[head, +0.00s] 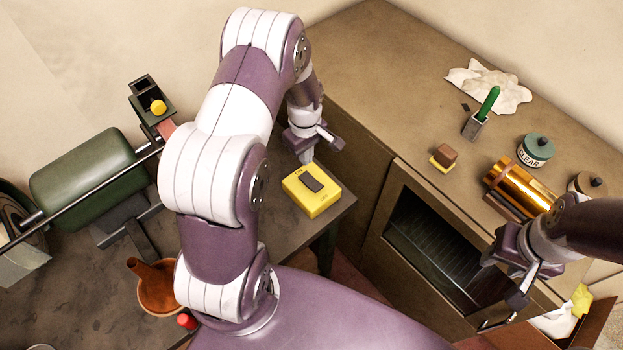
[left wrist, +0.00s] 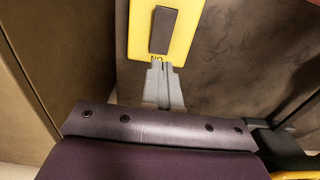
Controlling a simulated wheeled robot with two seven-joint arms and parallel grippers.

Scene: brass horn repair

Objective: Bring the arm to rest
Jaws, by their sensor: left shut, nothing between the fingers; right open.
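My left arm comes in from the left and arches over the left bench. Its gripper (head: 306,157) points down, shut and empty, just behind a yellow switch box (head: 327,204) with a dark rocker. In the left wrist view the shut fingers (left wrist: 157,75) are at the edge of the yellow box (left wrist: 188,40), by its "ON" lettering; I cannot tell whether they touch it. My right gripper (head: 515,278) is open and empty, in front of the right bench near an open dark compartment. Its arm comes in from the right.
A green motor (head: 85,178) with a long shaft and an orange-brown pot (head: 158,286) stand on the left bench.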

